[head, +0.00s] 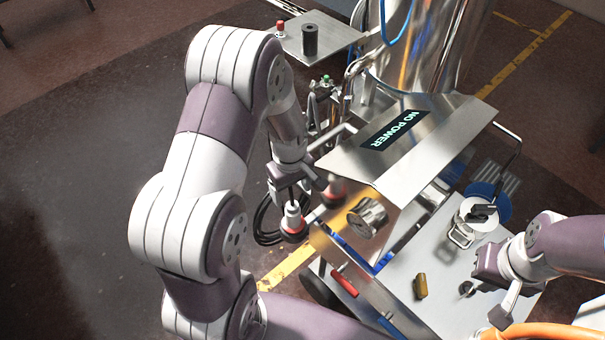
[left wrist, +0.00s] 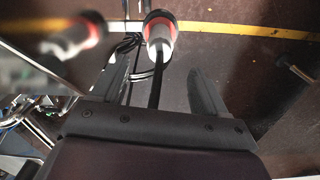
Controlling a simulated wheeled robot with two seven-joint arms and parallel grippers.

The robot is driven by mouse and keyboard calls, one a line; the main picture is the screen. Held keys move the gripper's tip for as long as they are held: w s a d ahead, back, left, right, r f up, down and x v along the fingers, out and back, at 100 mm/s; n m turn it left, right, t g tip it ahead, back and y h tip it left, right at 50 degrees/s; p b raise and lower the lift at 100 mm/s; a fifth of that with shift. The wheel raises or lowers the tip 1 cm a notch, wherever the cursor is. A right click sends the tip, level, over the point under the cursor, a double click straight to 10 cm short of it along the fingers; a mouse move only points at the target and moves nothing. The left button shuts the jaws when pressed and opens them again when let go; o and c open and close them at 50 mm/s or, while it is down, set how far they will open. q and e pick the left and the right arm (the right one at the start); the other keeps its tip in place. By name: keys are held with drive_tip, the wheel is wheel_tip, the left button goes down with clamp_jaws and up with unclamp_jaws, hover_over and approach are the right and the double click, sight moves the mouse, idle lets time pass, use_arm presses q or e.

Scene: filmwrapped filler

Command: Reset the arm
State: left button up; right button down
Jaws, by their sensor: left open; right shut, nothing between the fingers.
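My left gripper (head: 298,196) is open beside the machine's metal body (head: 345,165). In the left wrist view its two fingers (left wrist: 160,78) stand wide apart. A black rod with a white and red head (head: 293,222) runs between them; the head also shows in the left wrist view (left wrist: 160,35). The fingers do not appear to touch the rod. My right gripper (head: 488,292) is shut and empty, low above the metal deck (head: 435,267) at the right. Its fingertips are small and hard to make out.
The machine has a sloped "NO POWER" panel (head: 394,128), a round metal part (head: 367,216) and a red handle (head: 344,283). A brass cylinder (head: 420,285) and a blue disc (head: 490,203) with a metal part are on the deck. Open floor (head: 70,190) lies left.

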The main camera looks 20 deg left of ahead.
use_arm(q)
drive_tip(key=shift+r, duration=0.1)
drive_tip(key=s+d+r+m+t, duration=0.1)
drive_tip(key=s+d+r+m, duration=0.4)
drive_tip(key=s+r+m, duration=0.4)
drive_tip(key=m, duration=0.3)
drive_tip(key=shift+r, duration=0.4)
drive_tip(key=shift+d, duration=0.15)
